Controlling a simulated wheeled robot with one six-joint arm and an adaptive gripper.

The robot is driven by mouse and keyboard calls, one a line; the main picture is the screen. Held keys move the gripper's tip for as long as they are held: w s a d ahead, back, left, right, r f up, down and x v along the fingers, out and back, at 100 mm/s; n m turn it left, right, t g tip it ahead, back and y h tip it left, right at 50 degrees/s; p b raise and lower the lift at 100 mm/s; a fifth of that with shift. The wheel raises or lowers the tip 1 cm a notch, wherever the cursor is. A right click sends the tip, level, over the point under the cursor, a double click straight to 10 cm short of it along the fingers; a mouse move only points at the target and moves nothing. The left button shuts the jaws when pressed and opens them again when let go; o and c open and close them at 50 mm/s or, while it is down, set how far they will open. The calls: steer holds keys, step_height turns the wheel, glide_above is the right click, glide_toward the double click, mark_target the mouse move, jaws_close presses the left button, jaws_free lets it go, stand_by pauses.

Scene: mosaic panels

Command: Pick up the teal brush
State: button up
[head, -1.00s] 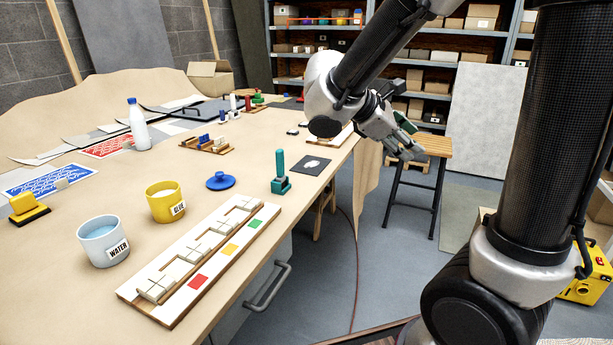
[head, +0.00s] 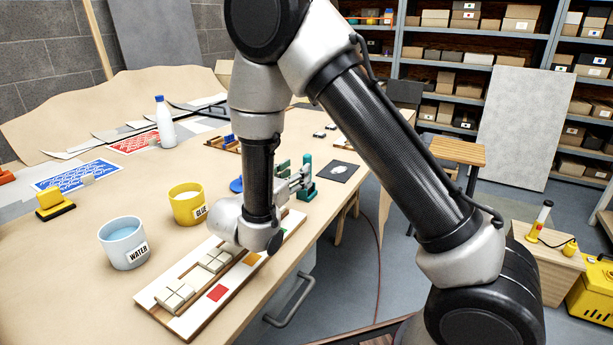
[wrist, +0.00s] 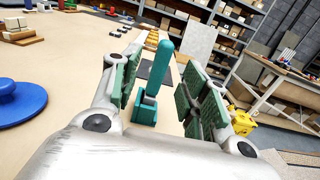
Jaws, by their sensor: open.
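The teal brush (head: 307,166) stands upright on the table near its right edge, with a tall rounded handle on a block-like base. In the wrist view the brush (wrist: 158,72) shows between the two green-padded fingers, a little beyond them, its base low in the gap. My gripper (head: 294,180) is open and empty, low and just left of the brush in the head view. The gripper also shows in the wrist view (wrist: 160,85), with clear space on both sides of the handle. Part of the gripper is hidden behind my arm in the head view.
A blue round-knobbed lid (wrist: 15,100) lies left of my gripper. A dark square sheet (head: 339,171) lies beyond the brush. The mosaic board (head: 160,300), yellow glue pot (head: 188,205) and water pot (head: 123,243) stand nearer. The table edge is close on the right.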

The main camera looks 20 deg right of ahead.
steer(key=x, duration=0.7)
steer(key=shift+s+d+r, duration=0.1)
jaws_close()
